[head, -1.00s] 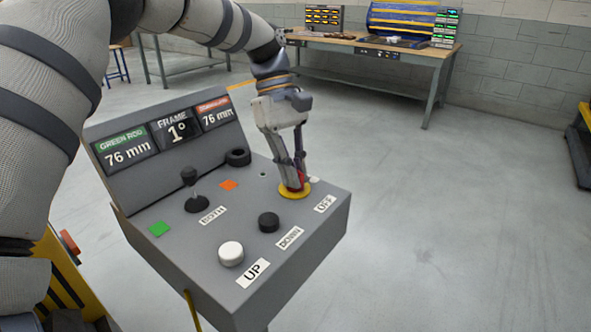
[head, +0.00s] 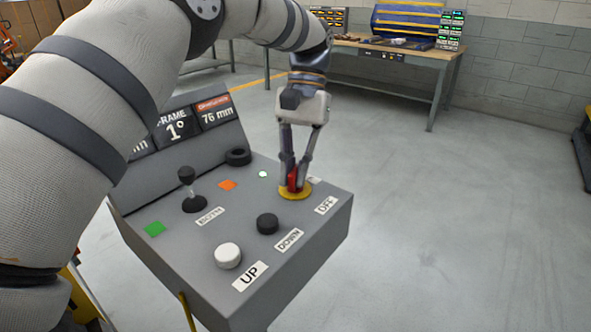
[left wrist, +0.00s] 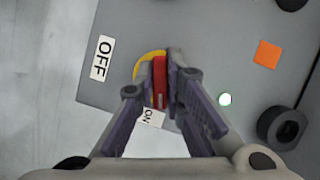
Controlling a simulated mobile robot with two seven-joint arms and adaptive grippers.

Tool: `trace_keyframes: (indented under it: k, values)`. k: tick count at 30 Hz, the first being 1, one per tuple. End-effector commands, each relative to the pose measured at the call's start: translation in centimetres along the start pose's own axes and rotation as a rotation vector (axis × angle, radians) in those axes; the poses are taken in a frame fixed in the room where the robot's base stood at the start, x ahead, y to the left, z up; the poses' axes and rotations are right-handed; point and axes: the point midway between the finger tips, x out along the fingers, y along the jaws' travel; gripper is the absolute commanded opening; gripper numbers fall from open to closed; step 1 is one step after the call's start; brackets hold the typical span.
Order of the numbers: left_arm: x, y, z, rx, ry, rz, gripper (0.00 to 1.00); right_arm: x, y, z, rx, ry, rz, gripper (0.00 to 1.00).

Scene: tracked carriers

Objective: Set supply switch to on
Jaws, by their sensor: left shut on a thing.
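The supply switch is a red handle (head: 293,179) on a yellow disc (head: 296,194), at the right rear of the grey console. In the left wrist view the red handle (left wrist: 159,76) lies between my fingers, its white-marked end toward the ON label (left wrist: 150,117). The OFF label (left wrist: 103,58) is off to the left there and also shows in the head view (head: 326,205). My left gripper (head: 293,184) points down and is shut on the handle; it also shows in the left wrist view (left wrist: 159,68). My right gripper is out of view.
A small lamp (head: 263,174) glows pale green-white beside the switch. The console (head: 180,270) also bears a joystick (head: 189,190), a black button (head: 267,223), a white button (head: 228,255) and a black ring (head: 238,157).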

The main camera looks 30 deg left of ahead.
Motion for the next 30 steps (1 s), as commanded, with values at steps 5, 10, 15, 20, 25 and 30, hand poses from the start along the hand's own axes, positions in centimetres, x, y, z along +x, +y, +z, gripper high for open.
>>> trace_keyframes:
  k: [5, 10, 15, 20, 25, 30]
  values:
    - [-0.05, 0.04, -0.03, 0.119, 0.003, -0.05, 0.0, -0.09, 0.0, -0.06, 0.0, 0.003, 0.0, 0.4]
    - [-0.04, 0.02, -0.03, 0.207, 0.003, -0.086, 0.0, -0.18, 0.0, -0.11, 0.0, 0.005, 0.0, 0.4]
    - [-0.03, 0.02, -0.04, 0.263, 0.003, -0.109, 0.0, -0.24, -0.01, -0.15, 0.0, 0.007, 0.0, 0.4]
    - [-0.01, 0.01, -0.05, 0.291, 0.003, -0.12, 0.0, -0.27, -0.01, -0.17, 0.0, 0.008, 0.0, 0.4]
    - [0.0, 0.01, -0.05, 0.301, 0.003, -0.124, 0.0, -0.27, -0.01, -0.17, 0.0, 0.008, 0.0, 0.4]
    - [0.01, 0.02, -0.06, 0.301, 0.003, -0.124, 0.0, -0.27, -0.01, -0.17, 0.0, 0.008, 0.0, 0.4]
